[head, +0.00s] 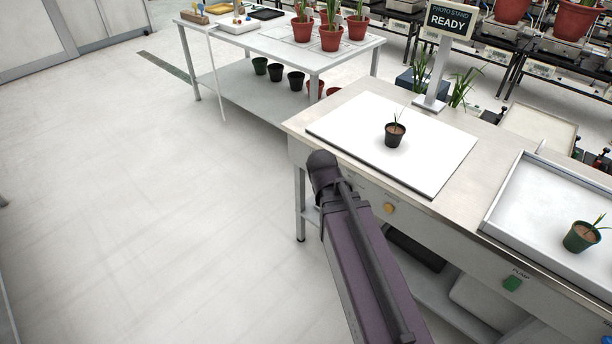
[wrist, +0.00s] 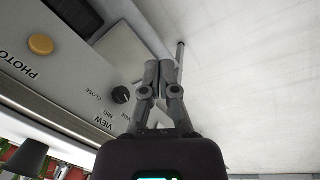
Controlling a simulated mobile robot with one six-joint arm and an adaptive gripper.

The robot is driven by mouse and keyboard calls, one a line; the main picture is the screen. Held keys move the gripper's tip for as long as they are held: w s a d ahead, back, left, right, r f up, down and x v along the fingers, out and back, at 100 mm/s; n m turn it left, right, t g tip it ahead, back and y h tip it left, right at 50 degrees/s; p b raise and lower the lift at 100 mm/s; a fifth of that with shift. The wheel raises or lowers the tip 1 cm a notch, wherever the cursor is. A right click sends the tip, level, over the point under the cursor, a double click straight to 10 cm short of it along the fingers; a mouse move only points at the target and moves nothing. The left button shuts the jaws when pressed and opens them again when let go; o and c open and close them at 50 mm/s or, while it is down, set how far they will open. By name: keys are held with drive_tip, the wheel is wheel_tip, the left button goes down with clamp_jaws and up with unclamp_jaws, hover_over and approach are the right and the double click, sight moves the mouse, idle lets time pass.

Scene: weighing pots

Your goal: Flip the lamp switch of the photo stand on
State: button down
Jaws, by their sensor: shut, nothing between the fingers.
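The photo stand has a dark sign reading READY (head: 450,20) on a grey post, above a white board (head: 345,125) on the bench. A small black pot with a seedling (head: 395,134) stands on the board. In the wrist view, the bench's front panel appears upside down, with a yellow button (wrist: 41,44) marked PHOTO and a black VIEW knob (wrist: 121,95). My gripper (wrist: 160,64) is shut and empty, in front of the panel's end beyond the knob. My arm hides the gripper in the head view. I cannot make out a lamp switch; the fingers may cover it.
A green PUMP button (head: 512,284) is farther right on the bench front. A tray (head: 520,205) there holds a green pot (head: 580,237). A second table (head: 270,45) with pots stands behind at the left. The floor left of the bench is clear.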

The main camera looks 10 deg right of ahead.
drive_tip(key=w+f+n+t+h+b, duration=0.2)
drive_tip(key=w+f+h+b, duration=0.25)
drive_tip(key=w+b, duration=0.2)
drive_tip(key=w+a+f+n+t+h+b, duration=0.2)
drive_tip(key=w+a+n+t+h+b, duration=0.2)
drive_tip(key=w+a+t+h+b, duration=0.3)
drive_tip(key=w+a+b, duration=0.5)
drive_tip(key=b, duration=0.3)
drive_tip(key=shift+f+n, duration=0.3)
drive_tip(key=b+x, duration=0.2)
drive_tip(key=x, duration=1.1)
drive_tip(key=shift+w+d, duration=0.25)
drive_tip(key=shift+w, duration=0.1)
drive_tip(key=shift+d, duration=0.1)
